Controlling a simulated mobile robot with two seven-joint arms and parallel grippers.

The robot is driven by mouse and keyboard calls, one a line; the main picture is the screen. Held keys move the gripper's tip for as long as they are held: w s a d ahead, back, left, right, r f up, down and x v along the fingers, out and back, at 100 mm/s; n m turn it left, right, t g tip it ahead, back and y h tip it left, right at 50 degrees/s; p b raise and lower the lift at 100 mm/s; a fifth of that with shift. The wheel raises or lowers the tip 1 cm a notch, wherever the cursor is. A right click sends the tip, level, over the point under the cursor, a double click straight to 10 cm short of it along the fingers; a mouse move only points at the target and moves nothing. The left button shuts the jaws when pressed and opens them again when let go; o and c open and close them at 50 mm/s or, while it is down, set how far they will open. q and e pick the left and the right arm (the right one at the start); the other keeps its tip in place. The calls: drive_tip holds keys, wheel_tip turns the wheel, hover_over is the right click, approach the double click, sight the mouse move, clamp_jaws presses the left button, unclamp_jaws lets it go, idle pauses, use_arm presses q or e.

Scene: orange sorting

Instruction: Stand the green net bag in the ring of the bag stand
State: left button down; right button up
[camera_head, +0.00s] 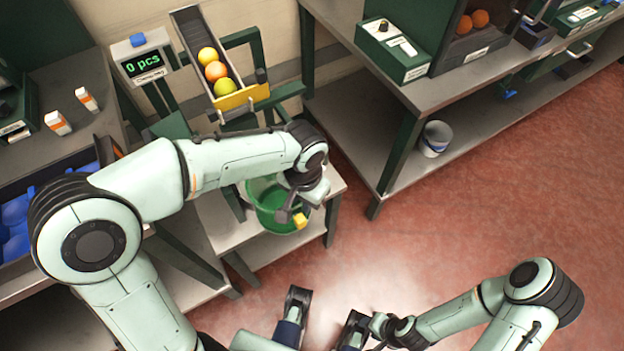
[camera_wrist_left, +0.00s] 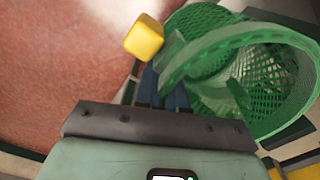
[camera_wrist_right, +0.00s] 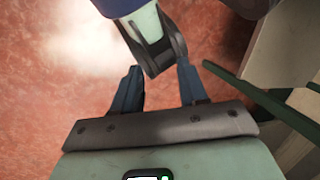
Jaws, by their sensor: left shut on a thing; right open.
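The green net bag (camera_head: 272,207) is under my left arm, at the small grey side table, with its open mouth facing up. It fills the right of the left wrist view (camera_wrist_left: 275,95), where its thick green rim and mesh show. My left gripper (camera_head: 292,213) is shut on the bag at its rim; it also shows in the left wrist view (camera_wrist_left: 168,85). A small yellow block (camera_wrist_left: 145,38) sits right by the fingertips. I cannot make out the stand's ring separately from the bag. My right gripper (camera_wrist_right: 160,88) is open and empty, low over the red floor.
A chute (camera_head: 237,98) holding several fruits slopes down behind the bag, beside a counter display (camera_head: 145,65) reading 0 pcs. A grey workbench (camera_head: 410,90) stands right, with a small bucket (camera_head: 435,138) on its lower shelf. The floor at right is clear.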

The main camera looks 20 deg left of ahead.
use_arm(q)
drive_tip(key=w+a+p, duration=0.1)
drive_tip(key=w+a, duration=0.7)
drive_tip(key=a, duration=0.2)
drive_tip(key=shift+d+f+b, duration=0.1)
drive_tip(key=shift+f+b, duration=1.55)
drive_tip(key=shift+f, duration=1.1)
use_arm(e)
drive_tip(key=shift+t, duration=0.6)
drive_tip(key=shift+w+d+f, duration=0.4)
drive_tip(key=shift+w+f, duration=0.3)
drive_tip(key=shift+w, duration=0.1)
drive_tip(key=shift+w+d+f, duration=0.4)
drive_tip(key=shift+w+f, duration=0.25)
drive_tip(key=shift+w, duration=0.15)
use_arm(q)
drive_tip(key=shift+p, duration=0.4)
use_arm(e)
drive_tip(key=shift+r, duration=0.45)
use_arm(q)
drive_tip(key=c, duration=1.1)
unclamp_jaws()
drive_tip(key=shift+c, duration=0.2)
use_arm(e)
drive_tip(key=shift+s+a, duration=0.1)
